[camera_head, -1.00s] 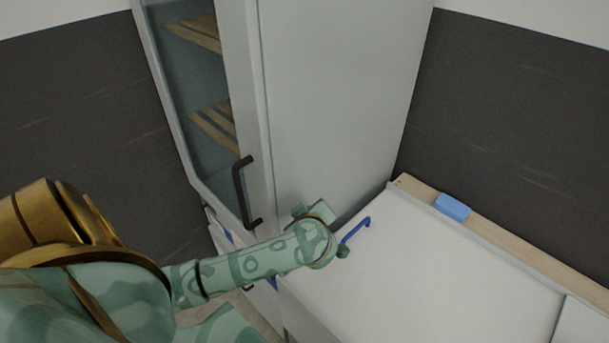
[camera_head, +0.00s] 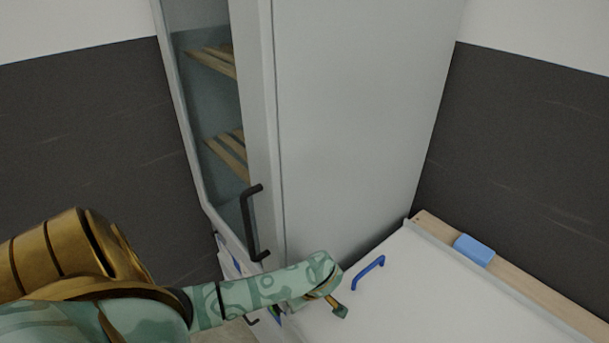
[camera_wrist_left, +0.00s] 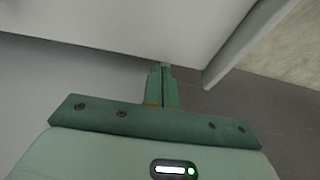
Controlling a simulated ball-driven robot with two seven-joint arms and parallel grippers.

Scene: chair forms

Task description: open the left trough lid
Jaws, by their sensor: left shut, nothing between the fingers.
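The white trough lid (camera_head: 425,290) lies closed and flat at the lower right of the head view. Its blue handle (camera_head: 368,272) stands near the lid's left edge. My left gripper (camera_head: 341,311) is over the lid's near left edge, to the left of and below the handle in the picture, apart from it. In the left wrist view the left gripper's fingers (camera_wrist_left: 163,88) are together and empty, close to a pale panel (camera_wrist_left: 150,25). The handle does not show in that view. My right gripper is in neither view.
A tall grey cabinet (camera_head: 350,120) with a black handle (camera_head: 252,222) and slatted shelves (camera_head: 222,150) stands behind and left of the lid. A blue block (camera_head: 474,250) sits on the wooden strip (camera_head: 520,290) behind the lid. Dark walls close off both sides.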

